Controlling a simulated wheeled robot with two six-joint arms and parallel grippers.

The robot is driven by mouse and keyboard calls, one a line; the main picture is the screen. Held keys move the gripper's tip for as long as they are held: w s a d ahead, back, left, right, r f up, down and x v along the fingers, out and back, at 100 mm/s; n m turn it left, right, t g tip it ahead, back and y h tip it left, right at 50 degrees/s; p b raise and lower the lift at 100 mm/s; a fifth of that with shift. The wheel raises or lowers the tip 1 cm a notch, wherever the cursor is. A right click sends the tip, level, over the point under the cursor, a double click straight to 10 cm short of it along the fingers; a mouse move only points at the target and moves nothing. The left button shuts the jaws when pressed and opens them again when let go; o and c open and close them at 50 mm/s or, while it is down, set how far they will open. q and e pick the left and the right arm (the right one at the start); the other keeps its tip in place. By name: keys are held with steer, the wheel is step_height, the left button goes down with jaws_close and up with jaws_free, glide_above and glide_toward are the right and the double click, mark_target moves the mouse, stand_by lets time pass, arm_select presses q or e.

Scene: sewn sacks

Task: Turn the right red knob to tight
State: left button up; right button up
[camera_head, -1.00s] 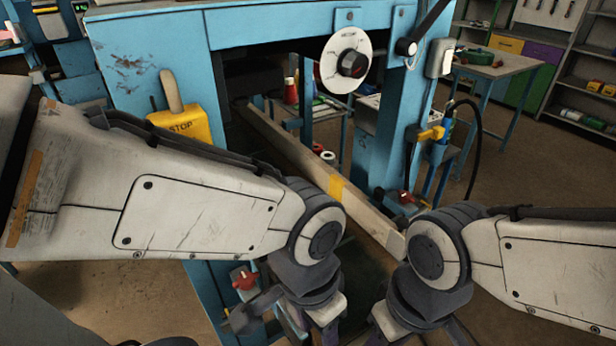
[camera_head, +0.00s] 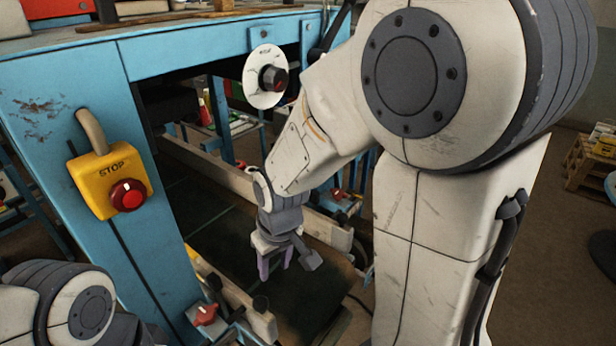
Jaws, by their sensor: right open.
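The right red knob (camera_head: 338,194) sits on the right-hand rail of the blue machine, partly shown beside my right forearm. A second red knob (camera_head: 205,314) with a pale pointer is at the lower left, on the nearer rail. My right gripper (camera_head: 275,268) points down over the dark belt between the two rails. Its purple fingers are apart with nothing between them. It is to the left of and nearer than the right knob, not touching it. Any tight marking is too small to make out. My left arm shows at the lower left, but its gripper is out of view.
A yellow stop box (camera_head: 86,196) with a red button is on the blue post. A white dial (camera_head: 263,88) with a dark knob hangs under the machine's top beam. The right-hand rail (camera_head: 208,164) and the dark belt (camera_head: 215,235) run beneath. A wooden crate (camera_head: 590,165) stands far right.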

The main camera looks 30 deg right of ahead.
steer(key=w+d+r, duration=0.1)
steer(key=w+d, duration=1.4)
steer(key=d, duration=0.2)
steer(key=n+t+y, duration=0.1)
steer(key=n+t, duration=0.1)
steer(key=n, duration=0.1)
glide_toward(332, 189)
steer(key=p+x, duration=0.2)
steer(key=x, duration=0.6)
steer(key=shift+w+f, duration=0.15)
steer(key=shift+f, duration=0.15)
jaws_close()
